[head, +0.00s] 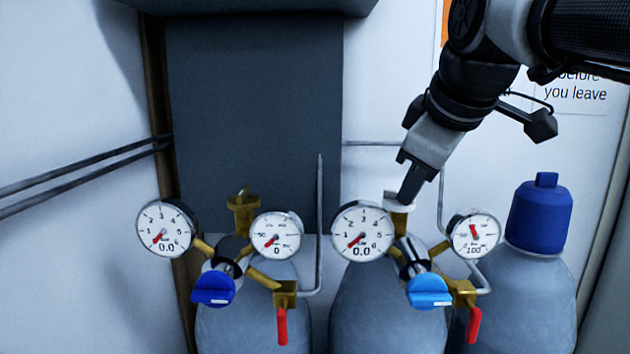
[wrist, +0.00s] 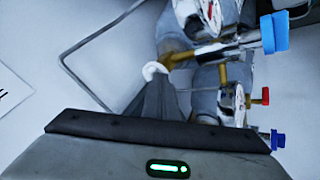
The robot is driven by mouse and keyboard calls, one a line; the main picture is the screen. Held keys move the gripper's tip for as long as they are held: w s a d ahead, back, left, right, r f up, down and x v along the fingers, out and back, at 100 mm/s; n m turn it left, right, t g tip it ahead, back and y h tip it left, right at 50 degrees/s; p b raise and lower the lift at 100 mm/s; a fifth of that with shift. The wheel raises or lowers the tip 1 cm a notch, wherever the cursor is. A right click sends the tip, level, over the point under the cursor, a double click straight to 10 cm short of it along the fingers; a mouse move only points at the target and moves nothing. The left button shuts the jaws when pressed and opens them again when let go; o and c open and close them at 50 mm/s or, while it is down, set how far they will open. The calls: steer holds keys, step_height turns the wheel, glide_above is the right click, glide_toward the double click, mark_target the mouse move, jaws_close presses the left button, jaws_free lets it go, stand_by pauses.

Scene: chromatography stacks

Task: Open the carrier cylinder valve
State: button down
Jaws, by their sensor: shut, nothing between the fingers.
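Two gas cylinders with regulators stand side by side: a left cylinder (head: 245,320) and a middle cylinder (head: 370,310). No label shows which is the carrier. The left one has a brass valve (head: 243,208) on top. The middle one has a white valve knob (head: 398,200) on top, also in the wrist view (wrist: 153,70). My gripper (head: 405,197) is shut and empty, tilted down, its fingertips at the white knob. In the wrist view my gripper (wrist: 157,88) points at that knob; I cannot tell whether they touch.
Left regulator gauges (head: 167,229) (head: 276,235) read zero. On the middle regulator, the left gauge (head: 362,232) reads 0.0 and the right gauge (head: 474,235) shows 100. Blue knobs (head: 213,289) (head: 429,290) and red levers (head: 282,326) (head: 473,325) protrude in front. A blue-capped cylinder (head: 540,215) stands right.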

steer(key=d+n+y, duration=0.1)
steer(key=n+y, duration=0.1)
steer(key=n, duration=0.1)
steer(key=shift+w+d, duration=0.3)
steer(key=shift+d, duration=0.1)
steer(key=shift+w+d, duration=0.1)
steer(key=shift+d, duration=0.1)
stand_by(0.4)
steer(key=shift+f, duration=0.1)
